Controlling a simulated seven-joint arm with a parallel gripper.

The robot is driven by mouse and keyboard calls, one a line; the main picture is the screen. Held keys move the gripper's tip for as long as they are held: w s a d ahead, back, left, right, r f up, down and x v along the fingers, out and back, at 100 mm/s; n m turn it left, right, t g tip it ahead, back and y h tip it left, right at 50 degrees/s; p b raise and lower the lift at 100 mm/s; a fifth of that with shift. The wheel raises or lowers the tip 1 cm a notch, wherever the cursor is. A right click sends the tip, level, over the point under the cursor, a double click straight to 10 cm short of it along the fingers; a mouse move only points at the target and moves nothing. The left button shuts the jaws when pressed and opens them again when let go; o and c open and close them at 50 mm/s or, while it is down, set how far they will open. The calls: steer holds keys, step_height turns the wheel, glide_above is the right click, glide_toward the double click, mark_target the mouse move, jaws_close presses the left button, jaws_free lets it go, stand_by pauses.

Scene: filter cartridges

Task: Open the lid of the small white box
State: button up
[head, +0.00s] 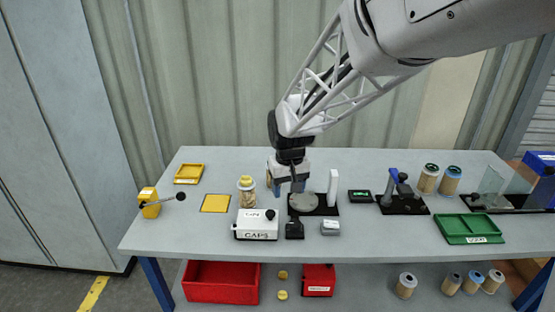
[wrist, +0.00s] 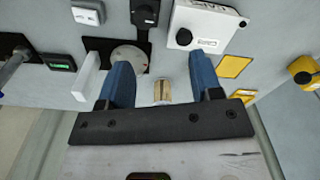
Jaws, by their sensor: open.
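The small white box (head: 256,232), marked CAPS, stands near the front edge of the table, left of centre. Its lid (head: 252,216) looks shut, with a black knob (head: 270,214) at the back right corner. In the wrist view the box (wrist: 206,24) is at the top right, with its knob (wrist: 184,37) facing up. My gripper (head: 287,191) is open, behind and right of the box and above the table, not touching it. The blue fingers (wrist: 160,72) are apart in the wrist view. A tan cylinder (wrist: 162,90) shows between them; its depth is unclear.
A grey disc on a black base (head: 304,202) with a white upright (head: 332,187) is beside my gripper. A yellow-capped cartridge (head: 246,190) stands behind the box. A yellow pad (head: 215,203) lies left of it. A small grey block (head: 330,228) is to the right.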

glide_above(270, 212)
steer(key=shift+n, duration=0.4)
step_height(270, 212, down, 4)
steer(key=shift+f, duration=0.25)
steer(key=shift+f, duration=3.85)
jaws_close()
